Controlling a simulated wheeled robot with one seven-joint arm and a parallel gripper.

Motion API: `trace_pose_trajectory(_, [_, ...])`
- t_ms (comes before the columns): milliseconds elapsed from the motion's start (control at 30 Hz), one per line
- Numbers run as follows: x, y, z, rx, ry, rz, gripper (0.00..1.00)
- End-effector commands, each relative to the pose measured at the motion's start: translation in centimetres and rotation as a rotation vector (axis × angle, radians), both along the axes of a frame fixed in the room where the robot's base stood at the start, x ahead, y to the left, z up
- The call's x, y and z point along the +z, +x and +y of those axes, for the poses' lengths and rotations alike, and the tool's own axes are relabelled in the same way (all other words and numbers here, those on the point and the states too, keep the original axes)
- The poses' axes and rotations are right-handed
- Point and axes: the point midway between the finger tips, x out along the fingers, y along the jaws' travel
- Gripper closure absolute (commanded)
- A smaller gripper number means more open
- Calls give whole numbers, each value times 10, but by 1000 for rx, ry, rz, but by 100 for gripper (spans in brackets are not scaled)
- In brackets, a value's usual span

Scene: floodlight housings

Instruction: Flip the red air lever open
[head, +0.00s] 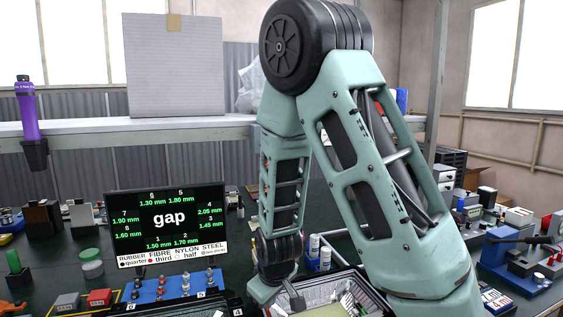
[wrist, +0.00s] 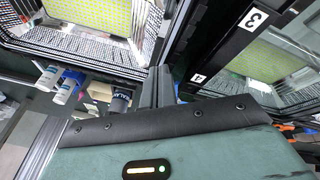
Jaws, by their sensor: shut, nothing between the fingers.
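I cannot make out the red air lever for certain in either view. My arm reaches down through the middle of the head view, and my gripper (head: 294,298) is low at its end, partly cut off by the bottom edge. In the wrist view the grey fingers of my gripper (wrist: 158,86) are together, with nothing seen between them.
A screen reading "gap" (head: 168,222) stands left. A blue fixture with a black handle (head: 508,262) is at right.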

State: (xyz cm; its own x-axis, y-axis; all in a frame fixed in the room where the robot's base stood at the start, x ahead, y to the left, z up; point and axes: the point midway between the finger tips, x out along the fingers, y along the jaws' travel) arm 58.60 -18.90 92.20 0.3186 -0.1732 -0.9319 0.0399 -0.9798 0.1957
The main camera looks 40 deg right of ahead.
Motion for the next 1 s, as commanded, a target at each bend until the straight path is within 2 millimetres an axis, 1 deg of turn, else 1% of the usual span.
trace_pose_trajectory(33, [-13, 2, -14, 7, -56, 4, 100])
trace_pose_trajectory(167, [-34, 8, -55, 39, -229, 5, 100])
trace_pose_trajectory(200, [-38, 9, -69, 51, -292, 7, 100])
trace_pose_trajectory(333, [-45, 10, -113, 105, -511, 31, 100])
trace_pose_trajectory(400, [-44, 10, -136, 140, -637, 50, 100])
trace_pose_trajectory(467, [-40, 10, -155, 171, -747, 70, 100])
trace_pose_trajectory(500, [-35, 10, -166, 194, -822, 85, 100])
trace_pose_trajectory(567, [-27, 10, -182, 228, -938, 112, 100])
trace_pose_trajectory(667, [-8, 13, -205, 293, -1141, 162, 100])
trace_pose_trajectory(767, [18, 17, -222, 362, -1364, 224, 100])
trace_pose_trajectory(800, [30, 20, -227, 392, -1459, 252, 100])
trace_pose_trajectory(867, [50, 25, -230, 434, -1601, 293, 100])
trace_pose_trajectory(900, [63, 29, -230, 460, -1699, 323, 100])
trace_pose_trajectory(967, [83, 35, -227, 498, -1846, 368, 100])
trace_pose_trajectory(1000, [97, 39, -222, 521, -1947, 400, 100])
